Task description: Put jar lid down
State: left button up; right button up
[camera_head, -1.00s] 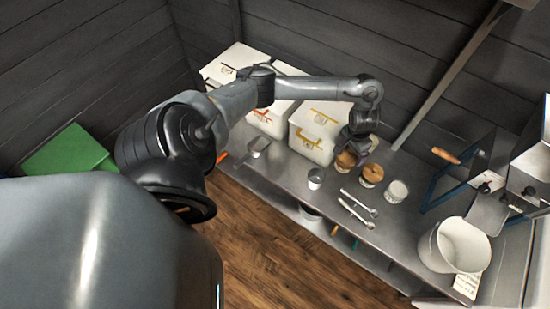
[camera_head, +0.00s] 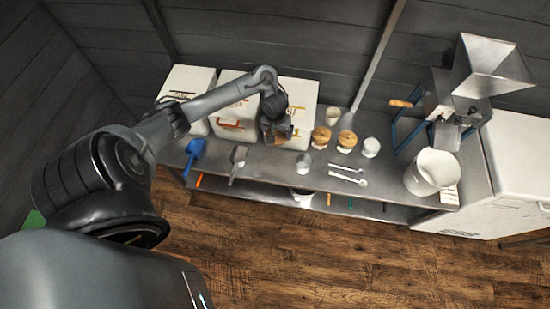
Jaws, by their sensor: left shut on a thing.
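My left gripper (camera_head: 277,134) is over the bench in front of the white bins and left of the jars. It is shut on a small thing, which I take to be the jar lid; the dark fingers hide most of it. Two jars with brown tops (camera_head: 321,137) (camera_head: 347,140) stand to the right of the gripper. A white-topped jar (camera_head: 371,147) stands further right. I cannot tell which jar the lid belongs to. My right gripper is not in view.
A metal cup (camera_head: 304,163), two spoons (camera_head: 348,175), a metal scoop (camera_head: 239,158) and a blue scoop (camera_head: 195,151) lie along the bench. A pale cup (camera_head: 333,116) stands behind the jars. A white bucket (camera_head: 431,172) and a mill (camera_head: 450,95) are at the right.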

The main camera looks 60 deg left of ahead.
pick_arm(q)
notch_tip(320, 180, down, 13)
jog(key=b, duration=1.5)
send_over(276, 164)
jog(key=f, duration=0.8)
jog(key=shift+s+d+f, duration=0.1)
jog(key=shift+s+d, duration=0.1)
jog(key=shift+d, duration=0.1)
jog(key=shift+f+b, duration=1.7)
jog(key=shift+f, duration=1)
jog(key=shift+f, duration=0.1)
jog(key=o, duration=0.7)
